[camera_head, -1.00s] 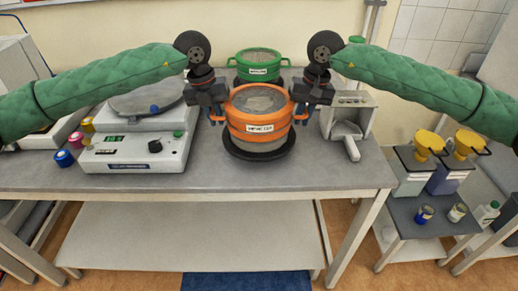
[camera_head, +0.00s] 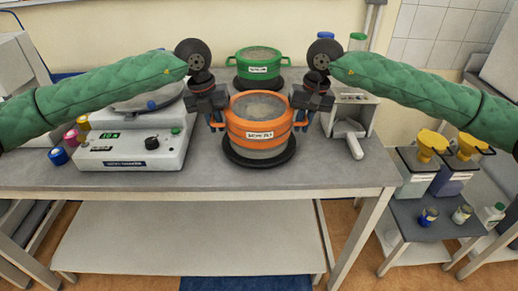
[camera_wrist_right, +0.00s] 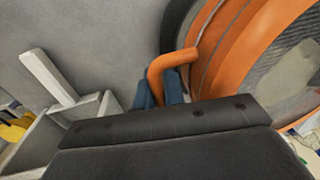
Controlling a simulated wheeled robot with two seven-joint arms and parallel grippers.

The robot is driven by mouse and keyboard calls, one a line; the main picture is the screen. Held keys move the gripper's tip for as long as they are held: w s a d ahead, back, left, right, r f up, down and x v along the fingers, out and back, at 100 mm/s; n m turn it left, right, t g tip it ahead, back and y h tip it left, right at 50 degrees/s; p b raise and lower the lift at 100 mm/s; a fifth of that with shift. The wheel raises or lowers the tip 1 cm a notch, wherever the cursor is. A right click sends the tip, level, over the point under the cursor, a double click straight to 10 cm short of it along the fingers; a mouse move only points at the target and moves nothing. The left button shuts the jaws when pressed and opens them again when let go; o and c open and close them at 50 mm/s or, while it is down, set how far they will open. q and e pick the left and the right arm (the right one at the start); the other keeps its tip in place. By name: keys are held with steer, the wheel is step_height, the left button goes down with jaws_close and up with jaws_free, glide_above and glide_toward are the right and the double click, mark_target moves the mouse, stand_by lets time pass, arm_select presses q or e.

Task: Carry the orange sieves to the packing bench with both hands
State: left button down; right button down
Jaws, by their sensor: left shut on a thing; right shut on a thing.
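The orange sieves (camera_head: 234,123) stand upright as a labelled stack in the middle of the table, over a round black base (camera_head: 235,157). I cannot tell whether the stack touches the base. My left gripper (camera_head: 216,121) is shut on the handle at the stack's left side. My right gripper (camera_head: 302,121) is shut on the handle at its right side. The right wrist view shows the orange handle (camera_wrist_right: 168,64) between the blue fingers of my right gripper (camera_wrist_right: 160,88), and part of the sieve wall (camera_wrist_right: 225,50). My left fingers are partly hidden in the head view.
A green sieve stack (camera_head: 258,70) stands just behind. The grey table's (camera_head: 215,177) front strip is clear. A trolley with yellow funnels (camera_head: 432,142) stands right.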

arm_select(q)
steer(key=shift+a+f+b, duration=0.2)
steer(key=shift+f+b, duration=0.25)
steer(key=shift+f, duration=0.15)
arm_select(e)
steer(key=shift+d+f, duration=0.2)
steer(key=shift+f, duration=0.4)
arm_select(q)
steer(key=c, duration=1.7)
jaws_free()
steer(key=shift+r, duration=0.1)
arm_select(e)
steer(key=c, duration=1.7)
jaws_free()
steer(key=shift+r, duration=0.1)
arm_select(q)
steer(key=shift+o, duration=1)
arm_select(e)
steer(key=shift+o, duration=1)
arm_select(q)
steer(key=shift+d, duration=0.15)
arm_select(e)
steer(key=shift+a, duration=0.1)
